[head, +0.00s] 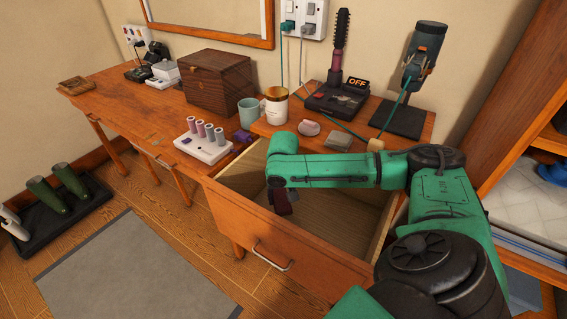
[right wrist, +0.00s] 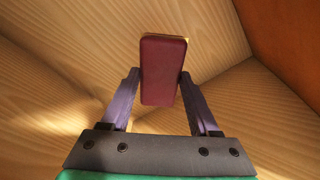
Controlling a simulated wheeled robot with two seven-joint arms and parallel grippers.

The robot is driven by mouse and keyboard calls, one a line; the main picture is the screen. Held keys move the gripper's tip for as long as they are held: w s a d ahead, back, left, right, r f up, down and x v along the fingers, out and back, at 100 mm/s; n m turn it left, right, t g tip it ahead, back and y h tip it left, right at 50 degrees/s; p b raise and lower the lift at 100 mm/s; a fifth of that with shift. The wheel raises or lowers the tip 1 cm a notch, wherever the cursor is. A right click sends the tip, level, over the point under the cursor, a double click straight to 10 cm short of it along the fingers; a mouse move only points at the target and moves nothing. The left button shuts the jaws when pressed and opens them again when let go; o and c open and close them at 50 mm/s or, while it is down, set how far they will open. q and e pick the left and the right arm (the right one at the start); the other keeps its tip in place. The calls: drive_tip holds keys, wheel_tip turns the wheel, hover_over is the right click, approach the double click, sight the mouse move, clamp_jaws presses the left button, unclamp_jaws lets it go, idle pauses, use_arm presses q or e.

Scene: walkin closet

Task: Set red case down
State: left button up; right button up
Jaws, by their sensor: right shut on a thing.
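The red case (right wrist: 163,72) is a small dark red block with rounded edges. In the right wrist view it sits upright between the two fingers of my right gripper (right wrist: 161,92), which is shut on it. In the head view my right gripper (head: 279,197) points down into the open drawer (head: 255,226), and the case is mostly hidden there by the gripper and arm. The wrist view shows pale wood drawer walls and floor around the case. I cannot tell whether the case touches the drawer floor. My left gripper is not in view.
The desk top beside the drawer holds a white stand with several rollers (head: 204,140), a teal cup (head: 248,112), a white jar (head: 275,106) and a wooden box (head: 216,82). A hairbrush station (head: 336,98) and a dryer stand (head: 403,118) are behind. An open shelf (head: 530,180) is at right.

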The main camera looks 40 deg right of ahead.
sight(282, 204)
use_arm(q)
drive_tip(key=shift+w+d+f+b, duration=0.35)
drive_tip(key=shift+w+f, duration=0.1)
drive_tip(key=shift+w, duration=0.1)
use_arm(e)
wheel_tip(282, 204, down, 7)
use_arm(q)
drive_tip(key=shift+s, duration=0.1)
use_arm(e)
drive_tip(key=o, duration=1.4)
drive_tip(key=shift+f, duration=0.1)
drive_tip(key=shift+o, duration=0.2)
drive_tip(key=r, duration=0.4)
drive_tip(key=s+r+p, duration=0.1)
drive_tip(key=r, duration=0.3)
drive_tip(key=a+r, duration=0.1)
drive_tip(key=r, duration=0.3)
drive_tip(key=shift+s+r, duration=0.1)
drive_tip(key=shift+s, duration=0.2)
use_arm(q)
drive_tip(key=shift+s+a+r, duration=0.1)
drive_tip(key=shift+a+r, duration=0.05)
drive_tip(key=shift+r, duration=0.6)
drive_tip(key=shift+p, duration=0.3)
